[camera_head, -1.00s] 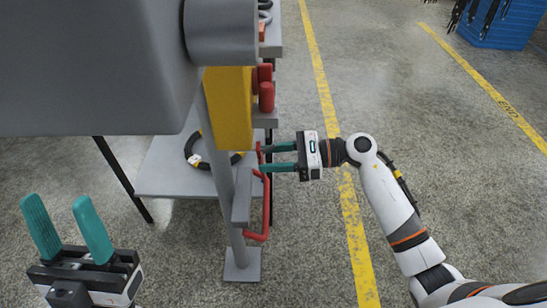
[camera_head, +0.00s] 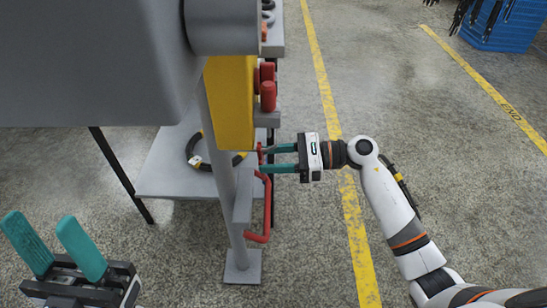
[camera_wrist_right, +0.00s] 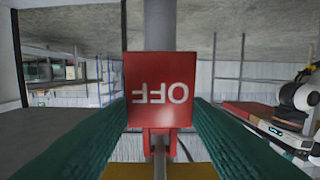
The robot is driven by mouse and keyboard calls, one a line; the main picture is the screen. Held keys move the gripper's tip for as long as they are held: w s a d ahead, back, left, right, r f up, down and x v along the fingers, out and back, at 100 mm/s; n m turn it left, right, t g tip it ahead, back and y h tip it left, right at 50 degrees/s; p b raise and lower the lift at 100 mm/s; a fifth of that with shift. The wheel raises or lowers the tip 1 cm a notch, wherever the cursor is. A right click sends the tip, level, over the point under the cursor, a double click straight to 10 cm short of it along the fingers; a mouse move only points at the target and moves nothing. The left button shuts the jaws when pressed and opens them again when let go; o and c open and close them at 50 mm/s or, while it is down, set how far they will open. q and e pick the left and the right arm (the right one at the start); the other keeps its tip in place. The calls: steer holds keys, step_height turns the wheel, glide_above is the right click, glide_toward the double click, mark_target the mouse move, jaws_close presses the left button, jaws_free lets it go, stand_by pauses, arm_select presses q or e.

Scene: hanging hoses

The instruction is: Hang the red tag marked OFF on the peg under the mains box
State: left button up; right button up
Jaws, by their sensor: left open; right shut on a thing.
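The red tag (camera_wrist_right: 162,92) lies between the green fingers of my right gripper (camera_wrist_right: 162,115), its OFF lettering upside down in the right wrist view. In the head view only a small red edge of the tag (camera_head: 261,154) shows at the fingertips of my right gripper (camera_head: 270,159). The yellow mains box (camera_head: 230,105) is just above the fingertips on the grey post. A grey rod, perhaps the peg (camera_wrist_right: 159,158), lines up with the red loop of the tag in the wrist view. I cannot tell whether it passes through. My left gripper (camera_head: 52,248) is open and empty at lower left.
A red bent rail (camera_head: 266,212) runs down beside the post (camera_head: 225,190), just under my right gripper. A large grey body fills the upper left.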

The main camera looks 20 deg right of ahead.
steer(key=o, duration=1)
steer(key=shift+o, duration=0.2)
